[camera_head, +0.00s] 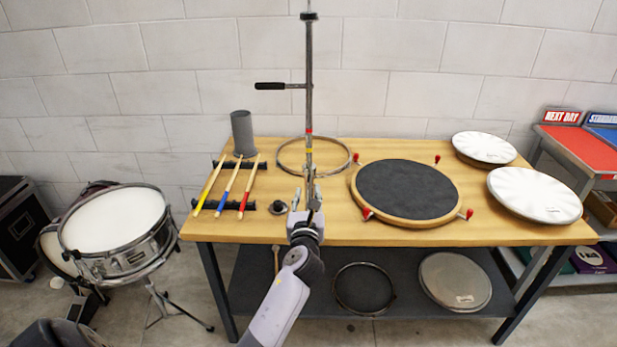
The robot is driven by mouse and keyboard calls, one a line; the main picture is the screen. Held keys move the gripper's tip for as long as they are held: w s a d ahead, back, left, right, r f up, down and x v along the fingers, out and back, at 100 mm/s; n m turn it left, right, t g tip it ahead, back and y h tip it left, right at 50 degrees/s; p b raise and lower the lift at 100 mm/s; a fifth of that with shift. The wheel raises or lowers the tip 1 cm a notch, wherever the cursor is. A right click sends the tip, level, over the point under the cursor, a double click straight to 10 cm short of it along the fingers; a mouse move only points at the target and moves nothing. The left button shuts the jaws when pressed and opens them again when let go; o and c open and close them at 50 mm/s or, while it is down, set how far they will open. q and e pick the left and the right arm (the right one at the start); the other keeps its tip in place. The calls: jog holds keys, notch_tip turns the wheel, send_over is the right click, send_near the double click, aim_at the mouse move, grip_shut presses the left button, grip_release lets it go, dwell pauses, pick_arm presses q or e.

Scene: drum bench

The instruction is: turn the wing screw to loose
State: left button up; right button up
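A thin upright metal rod (309,108) stands at the middle of the bench, with a black handle (270,86) sticking out to its left. It carries a red band and a yellow band lower down. The fingertips are too small and overlapped to tell open from shut. My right gripper is not in view.
The wooden bench (500,232) holds drumsticks on a rack at left, a grey cup (243,134), a hoop, a round dark drum pad (405,189) with red knobs, and two white drumheads at right. A snare drum (113,222) stands at left on a stand.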

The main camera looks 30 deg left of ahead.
aim_at(308, 180)
pick_arm(q)
jog(key=x, duration=0.8)
jog(key=shift+w, duration=0.1)
jog(key=shift+c, duration=0.4)
grip_shut()
